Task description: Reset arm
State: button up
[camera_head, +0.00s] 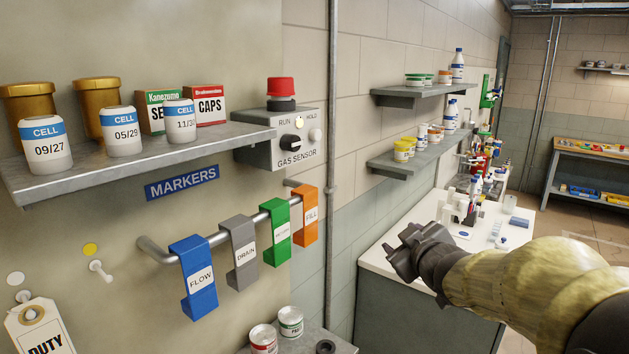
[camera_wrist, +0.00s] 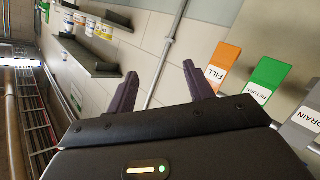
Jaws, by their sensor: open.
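My gripper (camera_head: 412,248) is open and empty, to the right of the marker rail and in front of the white counter. In the wrist view its two fingers (camera_wrist: 160,84) stand apart with nothing between them. My arm reaches in from the lower right of the head view. On the rail hang the blue FLOW tag (camera_head: 198,279), the grey DRAIN tag (camera_head: 241,254), the green RETURN tag (camera_head: 277,232) and the orange FILL tag (camera_head: 305,213). The wrist view also shows the orange tag (camera_wrist: 222,64), the green tag (camera_wrist: 268,77) and part of the grey tag (camera_wrist: 303,125), all apart from my fingers.
A shelf (camera_head: 135,158) with cell jars and boxes is at upper left, beside the gas sensor box (camera_head: 285,140). A DUTY tag (camera_head: 40,330) hangs at lower left. Cans (camera_head: 290,322) stand below the rail. The white counter (camera_head: 390,258) and wall shelves (camera_head: 420,158) are behind my gripper.

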jog(key=s+a+f+m+g+h, duration=0.1)
jog(key=s+f+m+g, duration=0.7)
jog(key=s+f, duration=1.3)
notch_tip(320, 180, down, 3)
jog(key=a+g, duration=0.1)
jog(key=g, duration=0.3)
jog(key=shift+s+a+r+h, duration=0.15)
jog(key=shift+s+a+h, duration=0.2)
jog(key=shift+s+h, duration=0.05)
